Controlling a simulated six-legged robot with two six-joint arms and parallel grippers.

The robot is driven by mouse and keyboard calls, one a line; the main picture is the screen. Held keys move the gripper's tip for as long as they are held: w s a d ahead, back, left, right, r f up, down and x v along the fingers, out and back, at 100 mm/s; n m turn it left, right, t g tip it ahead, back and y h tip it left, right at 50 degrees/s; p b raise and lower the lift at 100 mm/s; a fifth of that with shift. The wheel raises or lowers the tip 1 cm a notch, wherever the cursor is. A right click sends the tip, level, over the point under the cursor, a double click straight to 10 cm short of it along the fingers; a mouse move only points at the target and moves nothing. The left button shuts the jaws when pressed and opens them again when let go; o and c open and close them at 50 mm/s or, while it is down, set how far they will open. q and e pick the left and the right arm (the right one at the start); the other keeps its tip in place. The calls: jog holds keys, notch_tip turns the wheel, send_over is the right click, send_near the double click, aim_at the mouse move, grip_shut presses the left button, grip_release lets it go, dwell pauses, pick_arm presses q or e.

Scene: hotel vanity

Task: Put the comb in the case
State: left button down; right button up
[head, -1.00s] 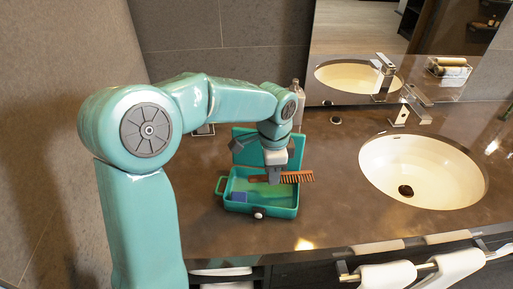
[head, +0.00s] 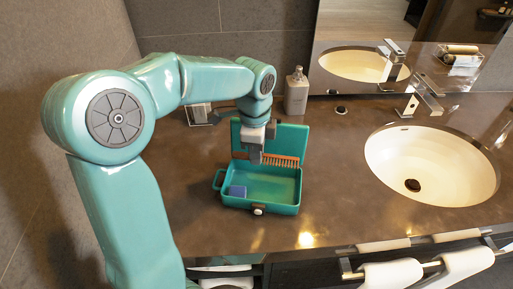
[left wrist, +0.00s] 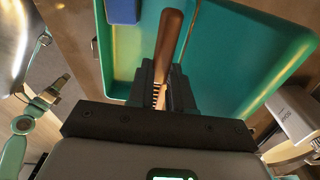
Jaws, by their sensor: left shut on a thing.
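The brown comb (head: 283,160) is in my left gripper (head: 256,160), teeth facing down in the head view. The gripper is shut on it. The green case (head: 270,206) lies open on the counter, its lid (head: 293,138) raised at the back. The comb is over the rear part of the case, near the lid, and within its width; I cannot tell whether it touches the case. In the left wrist view the comb's handle (left wrist: 169,34) sticks out past the jaws (left wrist: 165,88), with the case (left wrist: 225,50) behind it. My right gripper is not in view.
A grey bottle (head: 296,92) stands behind the case. A white sink (head: 430,165) and faucet (head: 425,95) are to the right. The counter between case and sink is clear.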

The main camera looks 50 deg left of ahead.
aim_at(257, 181)
pick_arm(q)
notch_tip(257, 181, down, 2)
jog(key=shift+f+b, duration=0.1)
jog(key=shift+b, duration=0.55)
jog(key=shift+f+b, duration=2.35)
jog(key=shift+f, duration=0.8)
jog(key=shift+a, duration=0.1)
jog(key=c, duration=0.9)
grip_release()
jog(key=shift+c, duration=0.2)
jog(key=r+p, duration=0.1)
jog(key=r, duration=0.7)
jog(key=r+p, duration=0.1)
jog(key=r, duration=0.7)
jog(key=shift+s+a+r+p, duration=0.1)
jog(key=shift+a+r+p, duration=0.1)
jog(key=shift+p, duration=0.1)
